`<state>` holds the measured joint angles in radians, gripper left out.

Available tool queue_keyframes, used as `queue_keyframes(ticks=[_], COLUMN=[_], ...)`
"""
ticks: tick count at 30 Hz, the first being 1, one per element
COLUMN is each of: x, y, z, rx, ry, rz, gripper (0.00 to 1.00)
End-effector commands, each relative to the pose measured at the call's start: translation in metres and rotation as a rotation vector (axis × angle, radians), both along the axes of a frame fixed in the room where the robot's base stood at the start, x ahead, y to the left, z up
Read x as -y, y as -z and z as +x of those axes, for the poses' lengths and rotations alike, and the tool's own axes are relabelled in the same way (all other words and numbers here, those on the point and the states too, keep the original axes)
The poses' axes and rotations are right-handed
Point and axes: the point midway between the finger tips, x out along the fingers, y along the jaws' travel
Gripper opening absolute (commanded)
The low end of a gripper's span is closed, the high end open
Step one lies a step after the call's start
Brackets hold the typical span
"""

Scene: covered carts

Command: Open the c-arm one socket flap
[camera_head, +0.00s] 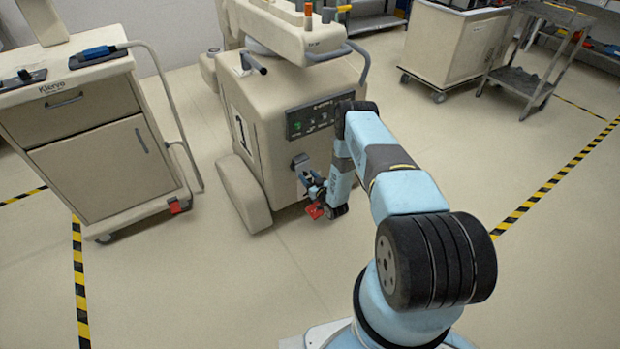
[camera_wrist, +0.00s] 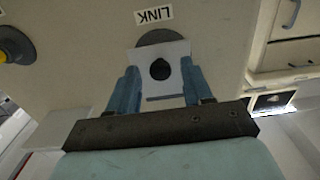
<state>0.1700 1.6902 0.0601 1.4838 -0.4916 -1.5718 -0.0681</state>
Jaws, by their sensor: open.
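C-arm one (camera_head: 262,105) is the beige wheeled machine with a "1" on its side, in the middle of the head view. A small socket (camera_head: 299,162) is low on its front face. In the wrist view a pale square plate (camera_wrist: 174,51) with a black round spot sits before a grey disc, under an upside-down "LINK" label (camera_wrist: 153,15). I cannot tell whether this plate is the flap, or whether it is raised. My gripper (camera_head: 309,181) is at the socket. Its blue fingers (camera_wrist: 159,72) are open, one on each side of the plate; contact cannot be told.
A dark control panel (camera_head: 315,118) is above the socket. A white cabinet (camera_head: 452,45) and a grey trolley (camera_head: 530,80) stand at back right. The floor around my arm is clear.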

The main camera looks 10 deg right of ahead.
Motion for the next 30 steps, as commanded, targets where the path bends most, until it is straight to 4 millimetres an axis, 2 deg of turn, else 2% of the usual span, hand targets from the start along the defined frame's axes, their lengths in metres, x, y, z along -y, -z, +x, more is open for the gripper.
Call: queue_keyframes(ticks=[3, 18, 27, 28, 30], x=[0.0, 0.001, 0.002, 0.011, 0.006], y=[0.0, 0.0, 0.0, 0.0, 0.0], z=[0.0, 0.0, 0.0, 0.0, 0.0], rx=[0.0, 0.0, 0.0, 0.001, -0.001], ry=[0.0, 0.001, 0.002, 0.004, 0.003], rz=[0.0, 0.0, 0.0, -0.002, 0.0], gripper=[0.49, 0.01, 0.0, 0.0, 0.0])
